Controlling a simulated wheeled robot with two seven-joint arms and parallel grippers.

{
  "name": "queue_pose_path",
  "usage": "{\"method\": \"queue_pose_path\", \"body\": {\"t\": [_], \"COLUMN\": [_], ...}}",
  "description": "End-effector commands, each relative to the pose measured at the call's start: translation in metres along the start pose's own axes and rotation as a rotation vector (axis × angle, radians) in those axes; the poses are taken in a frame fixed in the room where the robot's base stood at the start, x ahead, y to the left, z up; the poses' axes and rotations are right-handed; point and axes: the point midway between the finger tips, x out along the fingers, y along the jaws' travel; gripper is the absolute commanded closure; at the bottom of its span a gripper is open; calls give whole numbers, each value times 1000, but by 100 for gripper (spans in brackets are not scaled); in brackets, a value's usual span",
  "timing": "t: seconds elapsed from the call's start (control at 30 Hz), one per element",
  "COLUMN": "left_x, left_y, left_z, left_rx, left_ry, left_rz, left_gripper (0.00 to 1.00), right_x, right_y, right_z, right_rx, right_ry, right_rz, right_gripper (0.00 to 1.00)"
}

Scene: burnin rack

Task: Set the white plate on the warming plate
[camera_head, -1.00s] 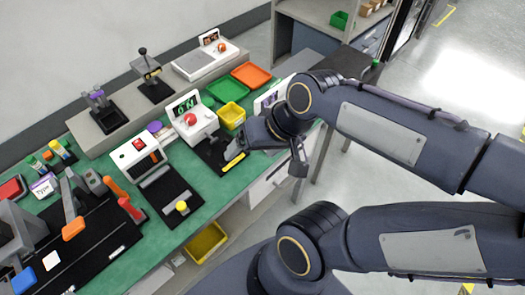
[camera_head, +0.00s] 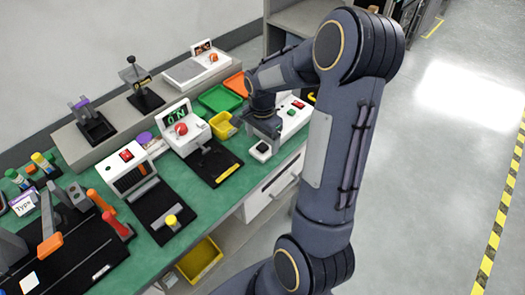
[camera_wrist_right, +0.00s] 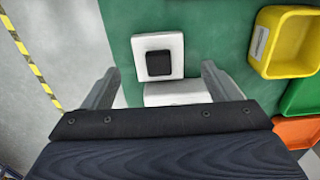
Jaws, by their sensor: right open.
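My right gripper (camera_head: 265,128) is over the right end of the green bench, pointing down. In the right wrist view the gripper (camera_wrist_right: 158,88) is open, with nothing between its fingers. A white square piece with a black square on top (camera_wrist_right: 158,40) lies just beyond the fingertips, apart from them. It also shows in the head view (camera_head: 258,154) at the bench's front edge. A small white square (camera_head: 28,281) lies on the black tray at the lower left. I cannot tell for certain which piece is the white plate or which device is the warming plate. My left gripper is out of view.
A white device with a green display and red knob (camera_head: 184,138) stands left of the gripper. A yellow bin (camera_head: 221,127), green tray (camera_head: 219,98) and orange tray (camera_head: 236,84) are close by. A grey-topped white device (camera_head: 190,70) sits on the rear shelf.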

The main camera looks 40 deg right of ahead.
Motion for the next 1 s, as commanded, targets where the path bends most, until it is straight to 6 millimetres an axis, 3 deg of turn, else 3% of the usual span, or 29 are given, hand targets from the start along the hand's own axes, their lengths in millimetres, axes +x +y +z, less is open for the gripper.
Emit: {"method": "queue_pose_path", "body": {"t": [0.2,0.5,0.9,1.0], "left_x": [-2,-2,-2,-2], "left_y": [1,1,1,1], "left_z": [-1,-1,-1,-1], "left_rx": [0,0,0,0], "left_ry": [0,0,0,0], "left_rz": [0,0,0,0], "left_gripper": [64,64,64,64], "right_x": [32,38,37,37], "right_y": [2,1,1,1], "right_z": [0,0,0,0], "right_rx": [1,-1,-1,-1], "right_ry": [-1,0,0,0], "right_rz": [3,0,0,0], "right_gripper": [18,18,69,70]}}
